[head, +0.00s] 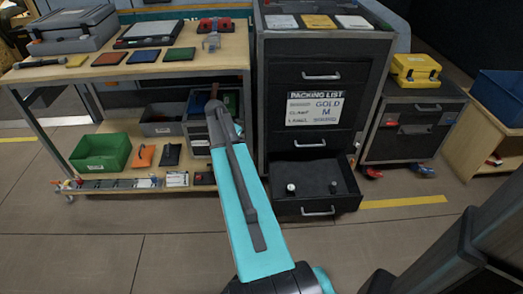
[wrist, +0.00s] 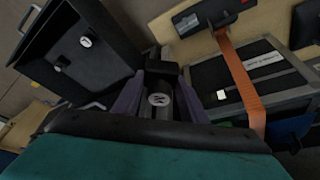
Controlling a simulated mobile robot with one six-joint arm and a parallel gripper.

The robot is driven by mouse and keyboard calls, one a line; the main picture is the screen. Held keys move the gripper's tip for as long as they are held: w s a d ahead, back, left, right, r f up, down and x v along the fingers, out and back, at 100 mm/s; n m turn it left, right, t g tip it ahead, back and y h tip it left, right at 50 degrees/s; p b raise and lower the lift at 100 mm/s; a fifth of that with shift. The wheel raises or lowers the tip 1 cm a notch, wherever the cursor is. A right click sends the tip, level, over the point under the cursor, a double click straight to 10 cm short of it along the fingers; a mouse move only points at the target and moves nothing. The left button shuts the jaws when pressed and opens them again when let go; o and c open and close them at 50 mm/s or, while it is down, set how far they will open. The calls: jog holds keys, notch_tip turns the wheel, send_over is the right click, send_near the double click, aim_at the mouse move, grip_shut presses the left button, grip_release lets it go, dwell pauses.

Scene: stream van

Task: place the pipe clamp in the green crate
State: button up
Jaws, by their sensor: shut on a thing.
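In the wrist view my gripper (wrist: 160,100) is shut on the pipe clamp (wrist: 159,112), a small dark piece with a pale round face that seems to be marked M. It is held between the purple fingers, above and to the side of the open drawer. In the head view my arm reaches up toward the workbench, and its links hide the gripper and the held clamp. The green crate (head: 100,153) stands on the bench's lower shelf at the left, apart from my arm. Its inside looks empty from here.
A packing list (head: 315,107) on the cabinet shows GOLD and M. Orange and black items (head: 144,155) lie beside the green crate. Grey bins stand on the shelf. The floor in front is clear.

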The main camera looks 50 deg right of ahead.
jog(key=w+a+r+n+t+y, duration=0.1)
jog(key=w+a+r+n, duration=0.4)
jog(key=a, duration=0.7)
jog(key=w+a+r+n+t+y, duration=0.15)
jog(key=w+a+r+n, duration=0.25)
jog(key=w+a+r, duration=0.55)
jog(key=w+a+r+n+t, duration=0.2)
jog(key=w+a+r+n, duration=0.15)
jog(key=a, duration=1.05)
jog(key=a+r+n+y, duration=0.1)
jog(key=a+r+n, duration=0.1)
jog(key=a, duration=0.5)
jog(key=a+r+n+y, duration=0.1)
jog(key=a+r+n, duration=0.2)
jog(key=a, duration=0.4)
jog(key=shift+a+r, duration=0.35)
jog(key=shift+a, duration=0.1)
